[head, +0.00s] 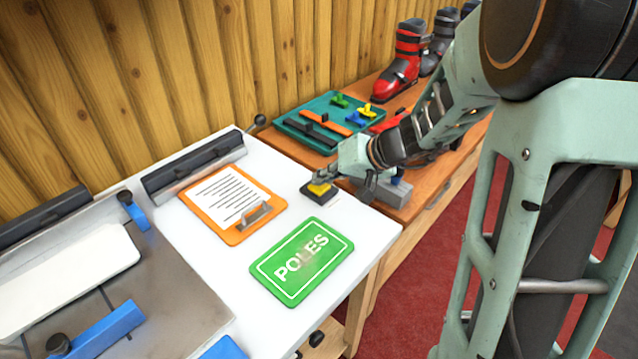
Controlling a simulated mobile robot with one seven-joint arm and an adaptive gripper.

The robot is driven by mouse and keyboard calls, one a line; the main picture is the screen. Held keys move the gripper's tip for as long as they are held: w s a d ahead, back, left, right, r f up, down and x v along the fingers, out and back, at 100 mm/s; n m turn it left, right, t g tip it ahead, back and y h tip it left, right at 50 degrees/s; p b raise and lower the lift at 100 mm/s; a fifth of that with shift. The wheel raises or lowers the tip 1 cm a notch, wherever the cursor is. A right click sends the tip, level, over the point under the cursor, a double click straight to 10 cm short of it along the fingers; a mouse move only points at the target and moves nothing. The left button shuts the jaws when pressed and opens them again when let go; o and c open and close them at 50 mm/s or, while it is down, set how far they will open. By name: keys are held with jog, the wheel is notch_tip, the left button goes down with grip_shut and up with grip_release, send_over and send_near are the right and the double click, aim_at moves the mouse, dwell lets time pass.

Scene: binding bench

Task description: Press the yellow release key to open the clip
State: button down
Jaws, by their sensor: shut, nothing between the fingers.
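The yellow release key (319,188) sits on a small black block (311,197) on the white bench top. My gripper (326,179) is shut and empty, with its fingertips right at the key, covering part of it. I cannot tell whether they touch it. An orange clipboard (232,233) lies to the left with a printed sheet (222,195) on it. Its metal clip (255,215) is at the near right end of the sheet, and I cannot make out whether it is open.
A green POLES sign (287,286) lies in front of the key. A dark bar (195,166) lies behind the clipboard. A teal tray (297,134) of tools and a red ski boot (404,66) stand on the wooden bench behind. A metal machine bed (185,302) fills the left.

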aim_at(322, 186)
jog(key=shift+r, duration=0.8)
jog(key=shift+r+p, duration=1.6)
jog(key=shift+r, duration=0.95)
